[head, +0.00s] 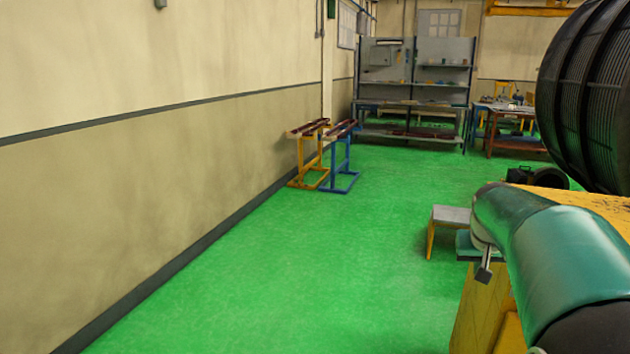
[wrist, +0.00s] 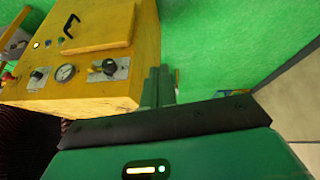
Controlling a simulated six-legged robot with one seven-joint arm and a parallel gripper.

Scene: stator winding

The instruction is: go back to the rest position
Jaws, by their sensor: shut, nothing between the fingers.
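My gripper (wrist: 158,86) shows in the wrist view as two narrow green fingers side by side beyond a black plate. They are closed together and hold nothing. Green floor and the side of a yellow machine box lie behind them. In the head view my teal arm reaches in from the lower right, bent beside a yellow structure. The fingers cannot be made out clearly there.
A yellow machine box (wrist: 75,55) with gauge, knobs and handle is close to the fingers. A large black ribbed cylinder (head: 590,95) stands right. A small stool (head: 450,215) is near my arm. Trestles (head: 310,155) stand by the left wall; the floor between is clear.

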